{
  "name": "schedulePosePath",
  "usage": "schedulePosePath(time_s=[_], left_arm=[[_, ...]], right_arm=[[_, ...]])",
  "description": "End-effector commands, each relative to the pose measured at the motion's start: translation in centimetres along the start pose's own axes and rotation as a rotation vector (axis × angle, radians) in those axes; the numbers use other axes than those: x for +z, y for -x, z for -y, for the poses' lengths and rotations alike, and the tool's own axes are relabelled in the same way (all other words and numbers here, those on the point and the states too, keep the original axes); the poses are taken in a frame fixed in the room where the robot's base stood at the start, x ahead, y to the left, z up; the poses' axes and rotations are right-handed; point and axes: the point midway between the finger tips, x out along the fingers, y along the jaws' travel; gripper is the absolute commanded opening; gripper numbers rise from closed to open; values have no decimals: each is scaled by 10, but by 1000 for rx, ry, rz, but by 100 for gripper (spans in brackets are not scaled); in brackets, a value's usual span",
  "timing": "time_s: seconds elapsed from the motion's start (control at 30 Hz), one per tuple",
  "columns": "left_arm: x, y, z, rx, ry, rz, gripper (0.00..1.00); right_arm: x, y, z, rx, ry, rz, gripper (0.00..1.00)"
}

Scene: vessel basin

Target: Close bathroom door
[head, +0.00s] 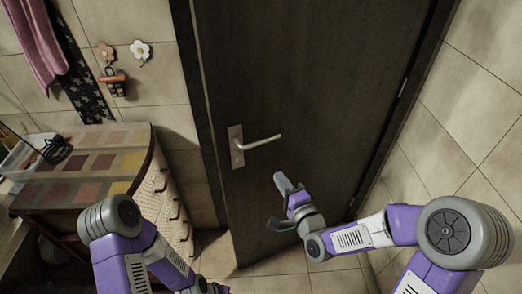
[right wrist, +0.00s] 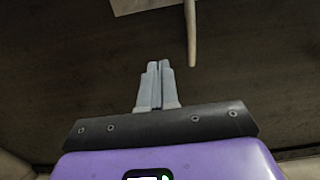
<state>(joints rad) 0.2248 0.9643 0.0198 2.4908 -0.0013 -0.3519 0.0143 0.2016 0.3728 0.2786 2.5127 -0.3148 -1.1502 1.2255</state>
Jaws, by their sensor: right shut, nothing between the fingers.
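The bathroom door (head: 300,80) is a dark brown panel in the middle of the head view, with hinges along its right side. Its lower left corner seems to stand a little out from the frame; I cannot tell the exact gap. A silver lever handle (head: 262,142) is on its left part. My right gripper (head: 282,183) is shut and empty, below and right of the handle, in front of the door. In the right wrist view its fingers (right wrist: 158,66) point at the dark panel, with the handle (right wrist: 191,35) just right of the tips. My left gripper (head: 207,287) is mostly cut off at the bottom edge.
A cabinet (head: 60,195) with a patchwork top and a wicker side (head: 160,205) stands left of the door. A white basket (head: 20,155) sits on it. Flower hooks (head: 140,48) and a pink towel (head: 40,45) hang on the tiled wall. Tiled wall bounds the right.

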Motion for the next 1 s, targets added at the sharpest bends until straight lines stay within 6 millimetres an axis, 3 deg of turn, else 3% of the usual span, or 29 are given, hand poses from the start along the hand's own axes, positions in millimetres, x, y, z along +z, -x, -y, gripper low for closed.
schedulePosePath(time_s=[0.17,0.7,1.0], left_arm=[[0,-1,0,0,0,0,43],[0,-6,2,0,0,0,43],[0,-7,3,0,0,0,43]], right_arm=[[0,-18,3,-11,-8,0,0],[0,-118,2,-7,-6,-1,0],[0,-138,2,-5,-6,-1,0]])
